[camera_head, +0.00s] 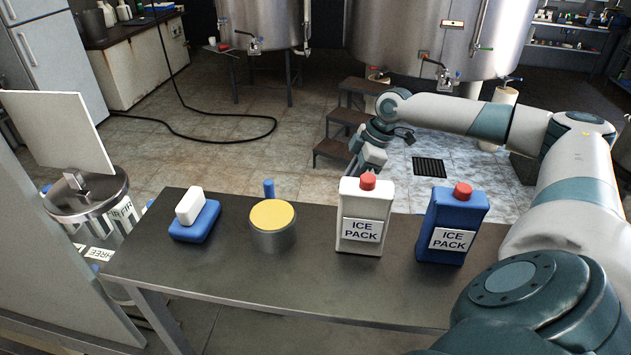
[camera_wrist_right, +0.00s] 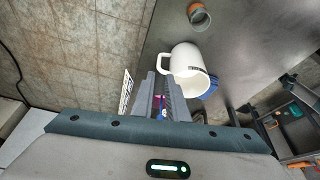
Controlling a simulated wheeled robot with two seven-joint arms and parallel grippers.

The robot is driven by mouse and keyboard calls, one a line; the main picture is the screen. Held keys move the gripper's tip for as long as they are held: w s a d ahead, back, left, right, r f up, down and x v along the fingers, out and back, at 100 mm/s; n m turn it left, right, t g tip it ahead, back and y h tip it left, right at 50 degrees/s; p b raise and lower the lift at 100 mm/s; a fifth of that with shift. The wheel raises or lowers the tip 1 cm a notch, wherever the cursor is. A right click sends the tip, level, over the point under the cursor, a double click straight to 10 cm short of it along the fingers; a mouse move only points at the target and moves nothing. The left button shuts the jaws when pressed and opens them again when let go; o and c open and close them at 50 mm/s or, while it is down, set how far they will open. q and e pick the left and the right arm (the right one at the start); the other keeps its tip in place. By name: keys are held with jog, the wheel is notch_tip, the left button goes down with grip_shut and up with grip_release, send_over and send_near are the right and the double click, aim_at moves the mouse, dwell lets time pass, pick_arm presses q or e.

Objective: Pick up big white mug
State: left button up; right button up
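The big white mug (camera_wrist_right: 186,60) shows in the right wrist view, by the edge of the dark grey table, with its handle toward the left. I cannot make it out in the head view. My right gripper (camera_wrist_right: 160,76) has its two grey fingers apart, with a narrow gap between them and nothing held. Its tips are just short of the mug, below its handle in the picture; I cannot tell whether they touch it. In the head view my right gripper (camera_head: 369,158) is past the table's far edge, partly behind the white ice pack (camera_head: 361,217). My left gripper is not in view.
A blue ice pack (camera_head: 453,226) stands right of the white one. A metal can with a yellow top (camera_head: 272,226) and a white block (camera_head: 190,206) on a blue base (camera_head: 196,222) are left. The wrist view shows a small orange-lined cup (camera_wrist_right: 199,17) beyond the mug.

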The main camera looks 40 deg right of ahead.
jog(key=shift+a+f, duration=0.1)
jog(key=shift+f, duration=0.05)
jog(key=p+x, duration=0.4)
jog(key=x, duration=0.8)
dwell(0.3)
jog(key=shift+w+a+f+p, duration=0.2)
jog(key=shift+f+p, duration=0.5)
jog(key=shift+p, duration=0.35)
jog(key=p+x, duration=0.1)
jog(key=x, duration=0.2)
jog(key=shift+d, duration=0.15)
jog(key=shift+f, duration=0.35)
jog(key=shift+c, duration=0.3)
